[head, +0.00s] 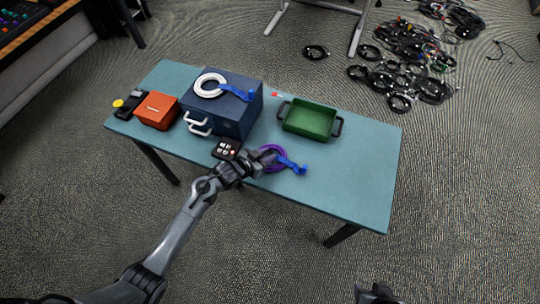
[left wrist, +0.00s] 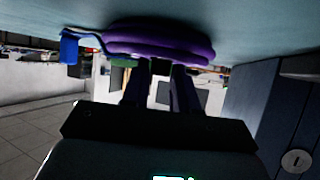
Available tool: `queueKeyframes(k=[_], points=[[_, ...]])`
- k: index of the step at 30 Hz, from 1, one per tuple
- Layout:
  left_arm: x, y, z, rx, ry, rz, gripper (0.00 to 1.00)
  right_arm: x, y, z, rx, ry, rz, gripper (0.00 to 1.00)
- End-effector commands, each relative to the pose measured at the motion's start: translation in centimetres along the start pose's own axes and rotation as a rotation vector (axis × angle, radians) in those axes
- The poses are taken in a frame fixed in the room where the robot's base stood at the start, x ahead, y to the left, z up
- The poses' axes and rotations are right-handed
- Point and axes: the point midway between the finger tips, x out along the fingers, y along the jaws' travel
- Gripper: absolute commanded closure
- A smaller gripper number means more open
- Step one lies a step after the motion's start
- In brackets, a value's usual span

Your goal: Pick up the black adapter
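My left gripper (head: 258,163) is low over the front edge of the table, at the purple cable coil (head: 272,158). In the left wrist view its fingers (left wrist: 161,72) are apart, with their tips against or just beside the purple coil (left wrist: 160,42). A small dark patch shows between the tips; I cannot tell what it is. A black block with pale squares and a red dot (head: 227,149) is just left of the gripper in the head view. Another black object (head: 130,103) lies at the table's left end. I cannot tell which is the adapter. My right gripper (head: 378,293) is cut off at the bottom edge.
A blue drawer box (head: 235,117) with a white coil (head: 210,85) on top stands behind the gripper. An orange box (head: 156,110) is to its left. A green tray (head: 310,119) is to the right. The table's right end (head: 365,165) is clear.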

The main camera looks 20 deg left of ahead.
Motion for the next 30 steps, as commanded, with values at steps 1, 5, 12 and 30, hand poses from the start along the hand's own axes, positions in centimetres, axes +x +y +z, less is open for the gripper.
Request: queueKeyframes(k=[1,5,12,30], points=[[0.0,0.0,0.0,0.0,0.0,0.0,0.8,0.0,0.0,0.0,0.0,0.0,0.0,0.57],[0.0,0.0,0.0,0.0,0.0,0.0,1.0,0.0,0.0,0.0,0.0,0.0,0.0,0.57],[0.0,0.0,0.0,0.0,0.0,0.0,1.0,0.0,0.1,0.0,-0.003,0.0,0.002,0.57],[-2.6,2.1,-4.7,0.0,0.001,0.005,1.0,-1.8,0.3,-0.6,-0.008,0.0,0.007,0.57]])
